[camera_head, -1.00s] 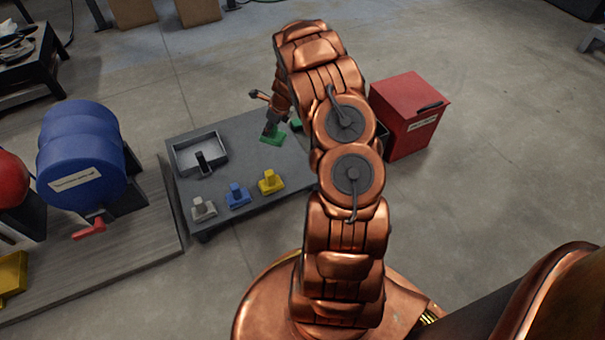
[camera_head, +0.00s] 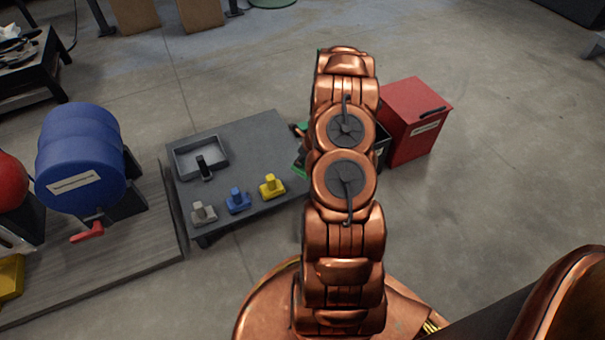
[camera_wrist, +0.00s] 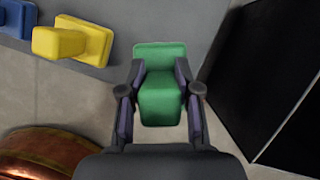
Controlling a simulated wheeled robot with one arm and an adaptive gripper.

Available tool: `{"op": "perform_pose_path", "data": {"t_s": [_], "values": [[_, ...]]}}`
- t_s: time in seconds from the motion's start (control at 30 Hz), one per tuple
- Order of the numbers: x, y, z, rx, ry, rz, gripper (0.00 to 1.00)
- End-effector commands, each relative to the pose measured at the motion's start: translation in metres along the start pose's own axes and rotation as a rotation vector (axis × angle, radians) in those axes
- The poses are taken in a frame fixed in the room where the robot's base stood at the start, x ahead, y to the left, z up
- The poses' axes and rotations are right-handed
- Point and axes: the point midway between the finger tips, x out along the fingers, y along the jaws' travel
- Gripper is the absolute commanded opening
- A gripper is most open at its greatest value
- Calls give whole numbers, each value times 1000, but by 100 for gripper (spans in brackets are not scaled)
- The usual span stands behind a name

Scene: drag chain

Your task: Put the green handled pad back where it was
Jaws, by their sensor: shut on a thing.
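The green handled pad (camera_wrist: 159,55) is in my gripper (camera_wrist: 159,95), whose two fingers are closed on either side of its handle in the wrist view. It hangs by the right edge of the low grey table (camera_wrist: 110,12), near the gap beside a black box; its height is unclear. In the head view my arm hides the gripper and most of the pad; a green sliver (camera_head: 299,160) shows left of the arm. The yellow pad (camera_head: 271,186), blue pad (camera_head: 238,200) and grey pad (camera_head: 203,213) stand in a row along the table's front.
A grey tray (camera_head: 180,166) with a black-handled item sits at the table's back left. A red box (camera_head: 414,118) and a dark box (camera_wrist: 262,70) stand to the right. A blue drum (camera_head: 80,160) stands left. The table's middle is clear.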

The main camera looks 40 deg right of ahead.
Motion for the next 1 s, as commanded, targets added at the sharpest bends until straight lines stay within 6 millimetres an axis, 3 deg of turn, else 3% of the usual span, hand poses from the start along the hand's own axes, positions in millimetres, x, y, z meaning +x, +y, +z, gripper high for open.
{"op": "perform_pose_path", "data": {"t_s": [0.03,0.27,0.5,0.9,0.93,1.0], "values": [[9,0,-4,1,0,0,0],[20,0,-8,0,-2,-1,0],[49,0,-20,0,0,1,0],[52,0,-21,0,-1,1,0],[52,0,-21,0,-1,1,33],[52,0,-21,-1,-1,0,41]]}}
